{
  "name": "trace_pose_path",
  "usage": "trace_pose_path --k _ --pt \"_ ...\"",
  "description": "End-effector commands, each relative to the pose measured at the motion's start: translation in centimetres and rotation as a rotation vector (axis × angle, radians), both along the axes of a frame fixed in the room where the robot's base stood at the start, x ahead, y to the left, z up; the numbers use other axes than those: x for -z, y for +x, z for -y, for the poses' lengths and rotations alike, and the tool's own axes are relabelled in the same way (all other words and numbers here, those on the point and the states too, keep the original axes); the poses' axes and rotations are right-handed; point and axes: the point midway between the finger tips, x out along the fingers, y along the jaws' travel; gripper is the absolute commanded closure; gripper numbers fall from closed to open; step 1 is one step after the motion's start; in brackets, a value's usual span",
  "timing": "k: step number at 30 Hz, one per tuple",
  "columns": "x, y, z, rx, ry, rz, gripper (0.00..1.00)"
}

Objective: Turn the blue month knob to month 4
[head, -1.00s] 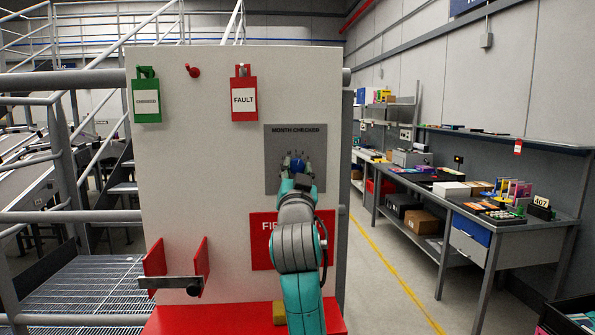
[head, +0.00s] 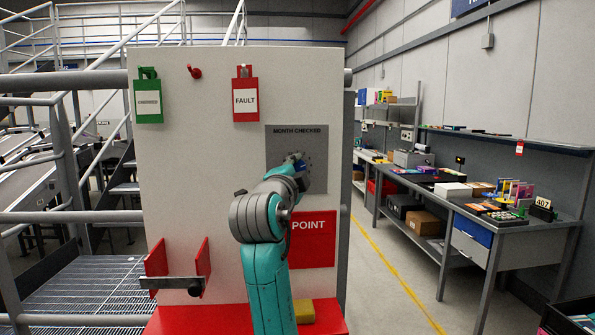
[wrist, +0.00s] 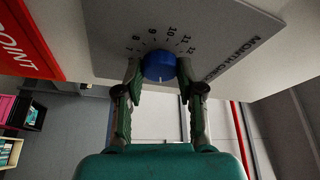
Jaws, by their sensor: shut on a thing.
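The grey month panel (head: 315,180), lettered MONTH CHECKED, is on the pale board. In the wrist view the blue month knob (wrist: 159,66) sits between the two fingers of my gripper (wrist: 159,74), which is shut on its sides. The numbers 8 to 12 show around the knob's far side. A white mark on the knob points to the bottom of the wrist picture, away from 9 and 10. The numbers on that side, including 4, are hidden, so the exact month is unclear. In the head view my arm and gripper (head: 297,161) largely cover the knob.
A green tag (head: 148,101) and a red FAULT tag (head: 246,101) hang on the board. A red sign reading POINT (head: 313,240) is below the panel. A bracket with red sides (head: 170,283) is at lower left. Workbenches (head: 465,215) stand right, beyond clear floor.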

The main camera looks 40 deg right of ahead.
Motion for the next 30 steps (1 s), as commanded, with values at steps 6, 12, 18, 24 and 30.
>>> trace_pose_path --k 6,12,18,24,30 --pt "-0.11 0.06 -0.06 -0.001 0.138 0.093 0.97" --pt "-0.16 0.06 -0.05 -0.001 0.226 0.154 0.97" --pt "-0.12 0.06 -0.05 -0.001 0.277 0.186 0.97" --pt "-0.09 0.05 -0.04 -0.001 0.293 0.197 0.97" --pt "-0.09 0.05 -0.04 -0.001 0.295 0.197 0.97"
